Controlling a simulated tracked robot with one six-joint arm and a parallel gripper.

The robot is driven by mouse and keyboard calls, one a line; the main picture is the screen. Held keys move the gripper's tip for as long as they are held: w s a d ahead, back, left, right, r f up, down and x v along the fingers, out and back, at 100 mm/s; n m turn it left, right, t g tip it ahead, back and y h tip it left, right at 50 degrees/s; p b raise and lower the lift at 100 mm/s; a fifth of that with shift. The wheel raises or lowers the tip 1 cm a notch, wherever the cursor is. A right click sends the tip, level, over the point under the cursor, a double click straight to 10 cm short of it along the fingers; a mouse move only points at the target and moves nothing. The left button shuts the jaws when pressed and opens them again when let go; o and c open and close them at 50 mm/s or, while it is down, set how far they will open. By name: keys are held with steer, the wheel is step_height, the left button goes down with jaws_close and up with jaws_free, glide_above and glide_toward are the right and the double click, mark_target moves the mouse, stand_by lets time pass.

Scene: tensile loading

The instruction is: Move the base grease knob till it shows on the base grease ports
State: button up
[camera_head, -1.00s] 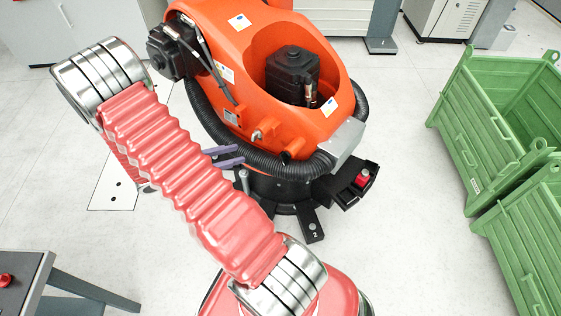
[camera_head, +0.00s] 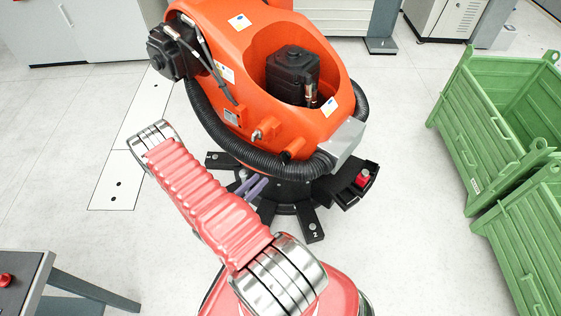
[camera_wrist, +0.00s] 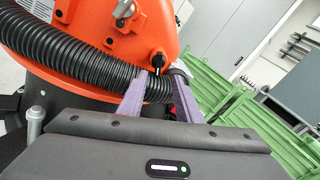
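My gripper (camera_wrist: 160,82) has two purple fingers, held apart with nothing between them. Their tips point at the black corrugated hose around the lower part of the orange robot (camera_wrist: 95,30). In the head view my gripper (camera_head: 258,187) is low beside the black base (camera_head: 285,190), under the hose. A grey post (camera_wrist: 34,122) stands left of the fingers. I cannot tell which part is the base grease knob or which are the ports.
The ribbed hose (camera_wrist: 80,72) crosses in front of the fingers. Black base feet (camera_head: 310,225) spread over the floor. Green crates (camera_head: 495,130) stand at the right. A dark table (camera_head: 25,280) is at the lower left. The pale floor between is clear.

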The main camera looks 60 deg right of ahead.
mark_target(282, 160)
steer(key=shift+s+f+n, duration=0.15)
steer(key=shift+f+n, duration=0.15)
steer(key=shift+f, duration=0.2)
steer(key=shift+d, duration=0.15)
steer(key=shift+x, duration=6.75)
steer(key=shift+r, duration=0.1)
steer(key=shift+c, duration=0.3)
jaws_close()
